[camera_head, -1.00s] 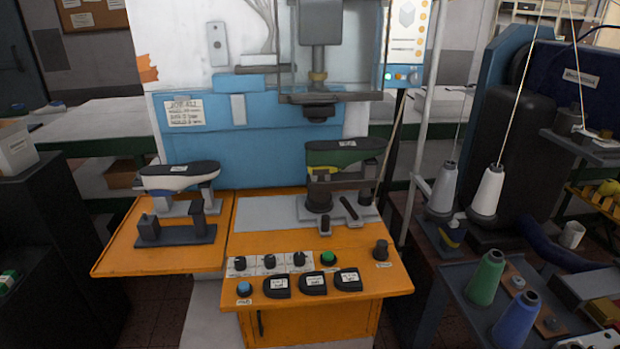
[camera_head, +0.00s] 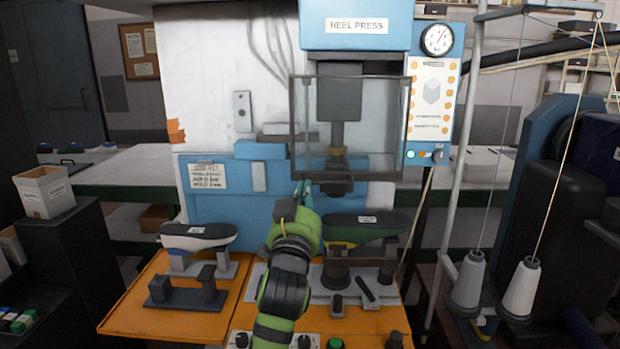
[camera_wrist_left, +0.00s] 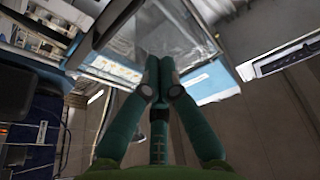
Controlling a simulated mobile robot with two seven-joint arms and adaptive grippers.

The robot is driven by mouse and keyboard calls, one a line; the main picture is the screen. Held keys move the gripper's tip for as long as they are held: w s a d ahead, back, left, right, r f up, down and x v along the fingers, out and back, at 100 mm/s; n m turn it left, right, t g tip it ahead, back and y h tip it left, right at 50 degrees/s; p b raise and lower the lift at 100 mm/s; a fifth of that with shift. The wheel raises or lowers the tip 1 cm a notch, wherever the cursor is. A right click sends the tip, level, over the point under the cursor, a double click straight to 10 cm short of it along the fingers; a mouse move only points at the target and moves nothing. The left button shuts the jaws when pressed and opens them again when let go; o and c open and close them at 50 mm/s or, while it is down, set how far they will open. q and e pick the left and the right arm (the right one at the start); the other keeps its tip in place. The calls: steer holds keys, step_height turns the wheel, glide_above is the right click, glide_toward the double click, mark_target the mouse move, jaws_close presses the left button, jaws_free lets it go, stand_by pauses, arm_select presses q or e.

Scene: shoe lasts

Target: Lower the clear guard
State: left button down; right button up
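The clear guard (camera_head: 379,130) is a see-through panel with a thin dark frame, hanging at the front of the heel press (camera_head: 357,27). The dark ram (camera_head: 338,95) shows through it, and the ram's foot reaches just below the guard's lower edge. My left gripper (camera_head: 303,190) is just below the guard's lower left part in the head view; I cannot tell whether it touches. In the left wrist view its green fingers (camera_wrist_left: 158,66) are together with nothing seen between them, and the see-through guard (camera_wrist_left: 172,28) is beyond the tips. My right gripper is not in view.
A dark-topped shoe last (camera_head: 365,226) stands under the ram, partly behind my left arm. Another last (camera_head: 197,237) stands on the orange table (camera_head: 150,315) at left. A gauge panel (camera_head: 432,100) is right of the guard. Thread cones (camera_head: 521,288) stand at right.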

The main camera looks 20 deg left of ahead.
mark_target(305, 162)
arm_select(q)
steer(key=p+x, duration=0.1)
steer(key=x, duration=0.2)
steer(key=r+p+x, duration=0.1)
steer(key=x, duration=0.2)
steer(key=p+x, duration=0.2)
steer(key=x, duration=0.1)
steer(key=shift+a+r, duration=0.3)
steer(key=shift+a, duration=0.05)
steer(key=f, duration=0.1)
steer(key=f+p, duration=0.1)
steer(key=f, duration=0.1)
steer(key=shift+a+f, duration=0.1)
steer(key=shift+a, duration=0.3)
steer(key=shift+a+f, duration=0.1)
steer(key=shift+f, duration=0.3)
steer(key=shift+f, duration=0.1)
